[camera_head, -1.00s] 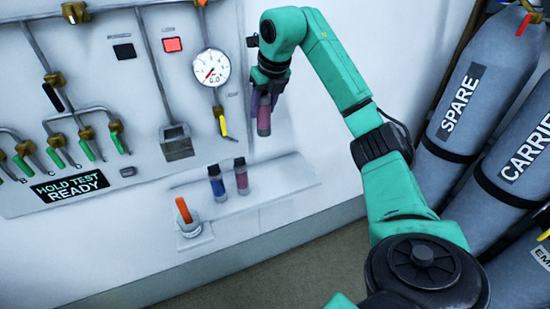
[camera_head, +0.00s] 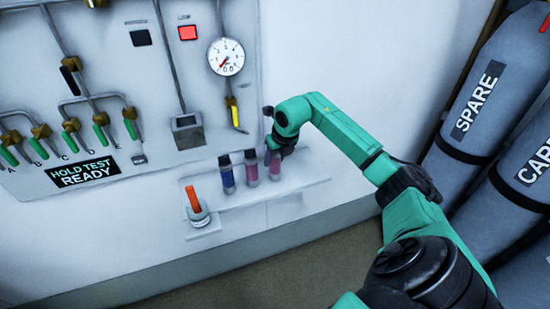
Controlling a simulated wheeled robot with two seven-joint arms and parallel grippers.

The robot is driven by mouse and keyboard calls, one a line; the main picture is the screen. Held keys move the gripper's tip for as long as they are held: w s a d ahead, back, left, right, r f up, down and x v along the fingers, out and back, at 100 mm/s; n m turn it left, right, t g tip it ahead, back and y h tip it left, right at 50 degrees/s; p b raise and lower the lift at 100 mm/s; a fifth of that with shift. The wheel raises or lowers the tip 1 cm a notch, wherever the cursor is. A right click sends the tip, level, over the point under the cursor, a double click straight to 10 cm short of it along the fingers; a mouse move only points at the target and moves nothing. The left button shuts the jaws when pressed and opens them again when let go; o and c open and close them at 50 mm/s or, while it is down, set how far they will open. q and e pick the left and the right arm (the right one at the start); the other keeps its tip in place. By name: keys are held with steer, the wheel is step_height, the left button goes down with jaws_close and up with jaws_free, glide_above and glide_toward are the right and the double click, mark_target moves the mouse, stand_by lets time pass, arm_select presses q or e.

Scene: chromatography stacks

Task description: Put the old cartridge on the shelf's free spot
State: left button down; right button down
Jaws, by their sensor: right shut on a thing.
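The old cartridge (camera_head: 275,168), a purple-pink tube, stands upright at the shelf, at the right end of a row of cartridges. My right gripper (camera_head: 273,152) is shut on its upper part, and the fingers partly hide it. Whether its base touches the shelf, I cannot tell for sure. The white shelf (camera_head: 308,177) has bare room to the right of the held cartridge. A blue cartridge (camera_head: 227,176) and a purple cartridge (camera_head: 251,170), both with dark caps, stand on the shelf to the left. My left gripper is not in view.
An orange-handled item (camera_head: 194,200) stands in a round holder left of the shelf. The wall panel above carries a gauge (camera_head: 226,57), valves and a sign reading HOLD TEST READY (camera_head: 82,171). Large grey cylinders (camera_head: 478,105) stand at the right.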

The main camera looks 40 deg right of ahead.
steer(key=shift+f, duration=0.15)
steer(key=shift+c, duration=1.8)
jaws_free()
steer(key=shift+r, duration=0.25)
steer(key=shift+s+r, duration=0.15)
steer(key=shift+r, duration=0.15)
steer(key=v, duration=1.1)
steer(key=shift+b, duration=0.35)
